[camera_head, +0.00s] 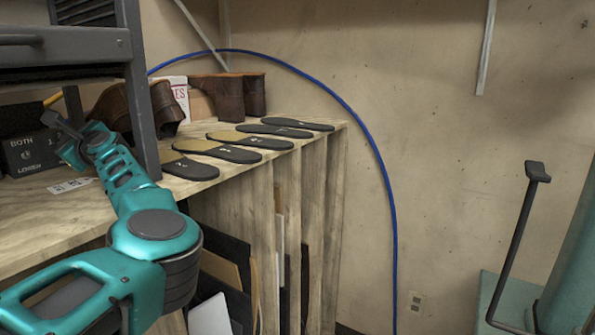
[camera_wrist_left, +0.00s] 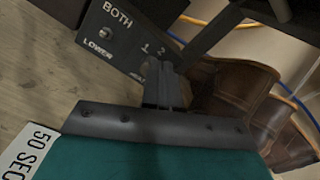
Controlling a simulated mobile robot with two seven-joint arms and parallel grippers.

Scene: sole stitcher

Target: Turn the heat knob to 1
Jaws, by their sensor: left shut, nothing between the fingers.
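A dark control box (camera_head: 27,154) sits on the wooden bench at the left of the head view, marked BOTH and LOWER. In the left wrist view its panel (camera_wrist_left: 120,45) carries a small toggle switch (camera_wrist_left: 105,33) and the figures 1 and 2. My left gripper (camera_head: 60,125) is shut and empty, with its fingers in front of the box. In the wrist view the closed fingertips (camera_wrist_left: 165,70) lie just below the figures. They cover the place under the figures, and I cannot make out the heat knob or its setting. Contact cannot be told. My right gripper is not in view.
A dark metal frame (camera_head: 140,95) stands close beside my left arm. Brown shoes (camera_head: 228,95) and several dark insoles (camera_head: 232,154) lie on the wooden bench (camera_head: 60,225). A paper label (camera_head: 70,186) lies near the box. A blue hose (camera_head: 385,185) arcs along the wall.

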